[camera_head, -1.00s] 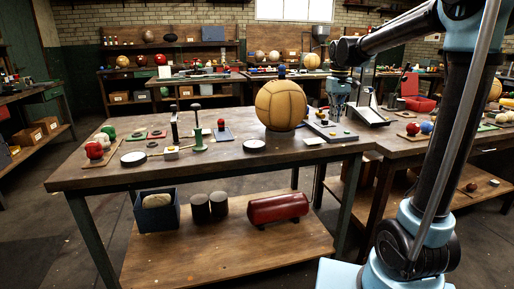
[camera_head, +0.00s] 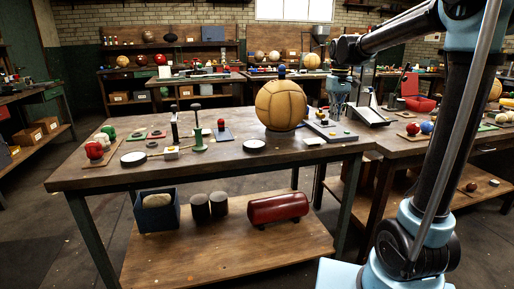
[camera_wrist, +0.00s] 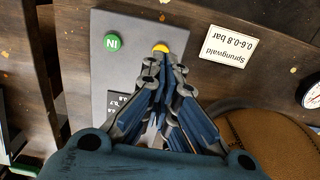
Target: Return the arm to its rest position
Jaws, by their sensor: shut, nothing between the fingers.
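My arm stands at the right of the head view, with its forearm reaching left over the workbench. My gripper (camera_head: 338,98) hangs from it, pointing down, just right of the large tan leather ball (camera_head: 281,105). In the wrist view my gripper (camera_wrist: 160,62) has its fingers drawn together with nothing between them. Its tips appear over a grey panel (camera_wrist: 80,75) with a green button (camera_wrist: 112,42) and a yellow button (camera_wrist: 161,47). The yellow button is partly covered by the fingertips. I cannot tell whether they touch it. The ball (camera_wrist: 285,135) shows at lower right.
A red cylinder (camera_head: 278,208) lies on the lower shelf. A second bench (camera_head: 400,150) adjoins at right.

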